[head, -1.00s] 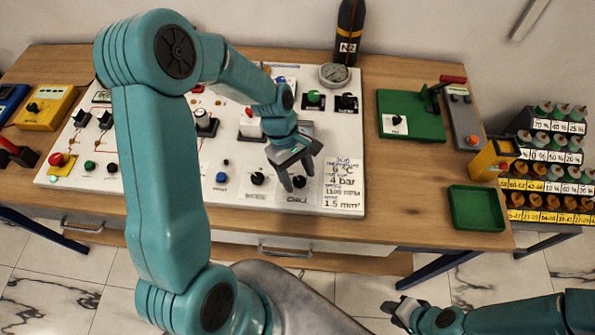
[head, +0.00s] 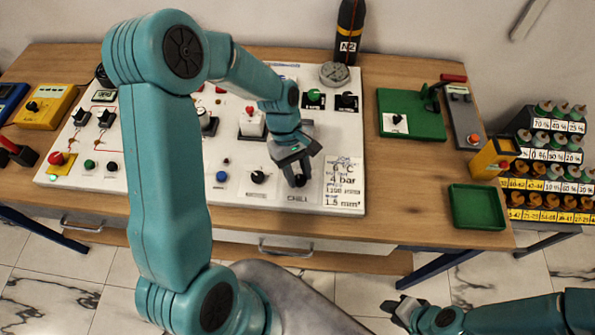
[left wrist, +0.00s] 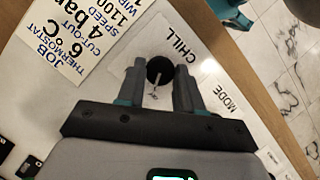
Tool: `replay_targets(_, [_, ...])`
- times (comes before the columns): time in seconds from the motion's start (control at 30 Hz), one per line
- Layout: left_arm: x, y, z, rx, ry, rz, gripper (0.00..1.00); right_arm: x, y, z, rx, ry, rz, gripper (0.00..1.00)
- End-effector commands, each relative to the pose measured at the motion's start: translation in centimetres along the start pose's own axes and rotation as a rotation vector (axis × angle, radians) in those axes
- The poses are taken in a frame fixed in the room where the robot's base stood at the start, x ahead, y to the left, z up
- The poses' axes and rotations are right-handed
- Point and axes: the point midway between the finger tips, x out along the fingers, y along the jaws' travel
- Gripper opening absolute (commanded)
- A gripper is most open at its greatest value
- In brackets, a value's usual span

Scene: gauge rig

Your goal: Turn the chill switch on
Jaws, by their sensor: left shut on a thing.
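The chill switch is a round black knob (left wrist: 160,69) on the white panel, beside the printed word CHILL in the left wrist view. A pale pointer line shows on it, running toward my gripper's palm in that view. In the head view the knob (head: 300,181) is partly hidden by my left gripper (head: 297,177). My left gripper (left wrist: 160,88) is shut on the knob, with one finger on each side. My right gripper (head: 394,306) is low at the right, away from the panel, and its jaw opening is unclear.
Another black knob (head: 258,177) sits just left on the white panel (head: 345,120), beside a blue button (head: 221,176). A printed job card (left wrist: 72,35) is close by. A green tray (head: 477,208) and a green board (head: 410,112) lie to the right.

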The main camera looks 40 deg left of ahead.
Motion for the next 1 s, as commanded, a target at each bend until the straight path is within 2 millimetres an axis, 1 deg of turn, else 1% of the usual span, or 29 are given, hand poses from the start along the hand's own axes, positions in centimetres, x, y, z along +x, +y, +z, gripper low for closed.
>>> replay_targets(0.7, [0.2,0.6,0.2,0.616,0.001,-0.255,0.05,1.5,0.5,0.0,0.000,0.000,0.000,0.33])
replay_targets(1.0, [0.2,0.7,0.3,0.833,0.000,-0.344,0.05,2.0,0.7,0.0,0.000,0.000,0.000,0.33])
